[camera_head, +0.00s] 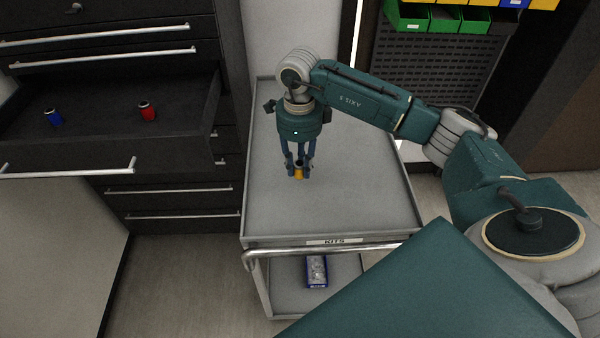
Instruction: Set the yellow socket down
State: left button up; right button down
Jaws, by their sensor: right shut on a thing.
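The yellow socket (298,174) is small and shows between the fingertips of my right gripper (298,170). My right gripper points down and is shut on the socket, over the middle of the grey cart's top (350,205). The fingers hide part of the socket. I cannot tell whether the socket touches the cart top or hangs just above it. My left gripper is not in view.
An open drawer (100,100) at the left holds a blue socket (55,117) and a red socket (147,111). A blue box (316,271) lies on the cart's lower shelf. Green bins (408,18) hang at the back. The cart top is otherwise clear.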

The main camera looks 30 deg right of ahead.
aim_at(299, 177)
jog(key=shift+f, duration=0.35)
notch_tip(299, 177, down, 4)
jog(key=shift+f+p, duration=0.1)
jog(key=shift+p, duration=0.45)
jog(key=shift+f, duration=0.1)
jog(key=shift+f, duration=0.1)
jog(key=shift+f+b, duration=0.15)
jog(key=shift+b, duration=0.15)
jog(key=c, duration=1.5)
grip_release()
jog(key=shift+o, duration=0.2)
jog(key=shift+r, duration=0.25)
